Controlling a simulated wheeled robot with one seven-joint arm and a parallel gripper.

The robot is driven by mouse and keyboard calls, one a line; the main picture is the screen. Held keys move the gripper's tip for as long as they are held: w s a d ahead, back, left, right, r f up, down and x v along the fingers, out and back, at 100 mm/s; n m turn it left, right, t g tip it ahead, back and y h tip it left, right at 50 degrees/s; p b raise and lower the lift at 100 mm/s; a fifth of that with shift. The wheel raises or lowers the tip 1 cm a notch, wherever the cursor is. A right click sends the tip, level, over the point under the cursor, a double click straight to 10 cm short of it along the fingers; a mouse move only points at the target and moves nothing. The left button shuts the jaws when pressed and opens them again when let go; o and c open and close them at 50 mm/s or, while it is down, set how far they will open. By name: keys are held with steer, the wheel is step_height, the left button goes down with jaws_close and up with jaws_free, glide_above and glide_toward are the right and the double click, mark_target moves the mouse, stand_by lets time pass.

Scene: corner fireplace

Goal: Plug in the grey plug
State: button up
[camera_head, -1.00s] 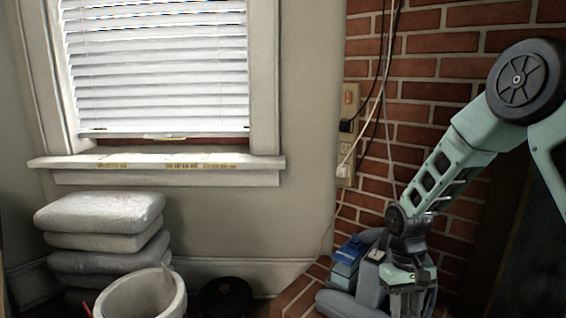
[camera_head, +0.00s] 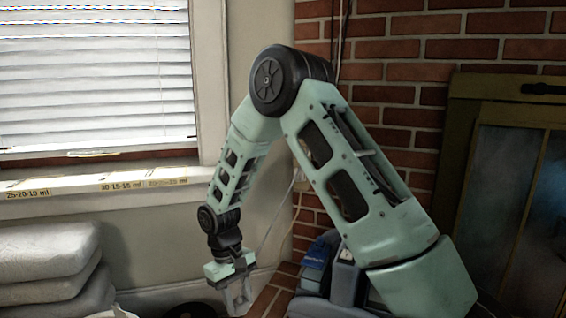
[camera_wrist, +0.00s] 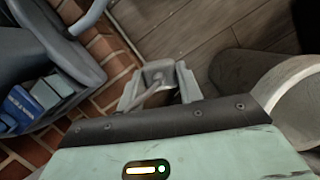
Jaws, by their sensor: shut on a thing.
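My gripper (camera_head: 238,299) hangs low in the head view, left of the brick hearth, pointing down. In the wrist view my gripper (camera_wrist: 160,86) is shut on a small grey thing (camera_wrist: 157,78), which looks like the grey plug; its shape is partly hidden by the fingers. The wall outlet, at the edge of the brick wall, is mostly hidden behind my arm in the head view. A white plug (camera_head: 299,178) shows beside my arm there, with a white cord (camera_head: 270,232) running down from it.
A blue-grey appliance (camera_head: 318,262) stands on the brick hearth, right of my gripper; it also shows in the wrist view (camera_wrist: 40,95). Stacked sacks (camera_head: 45,265) lie at the left. A pale bucket (camera_wrist: 290,95) stands close right of my gripper. Dark wood floor (camera_wrist: 195,30) is clear.

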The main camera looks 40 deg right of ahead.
steer(key=shift+w+m, duration=0.3)
steer(key=shift+w, duration=0.1)
steer(key=w+d+r+m+t+y+p, duration=0.2)
steer(key=w+d+r+m+t+p, duration=0.3)
steer(key=w+m, duration=0.35)
steer(key=w+d+r+m+t+y+p, duration=0.1)
steer(key=w+d+r+m+t+p, duration=0.15)
steer(key=w+d+m+t, duration=0.5)
steer(key=s+d+r+m+t+h+p, duration=0.1)
steer(key=s+d+r+m+h+p, duration=0.2)
steer(key=d+r+m+h, duration=0.8)
steer(key=d+r+h+p, duration=0.2)
steer(key=d+r+h, duration=0.4)
steer(key=d, duration=0.2)
steer(key=shift+m+t+p, duration=0.35)
steer(key=shift+m, duration=0.05)
steer(key=shift+d, duration=0.15)
steer(key=shift+w+d, duration=0.35)
steer(key=shift+d, duration=0.5)
steer(key=shift+w+d, duration=0.4)
steer(key=shift+d, duration=0.45)
steer(key=shift+w+d, duration=0.35)
steer(key=shift+d, duration=0.5)
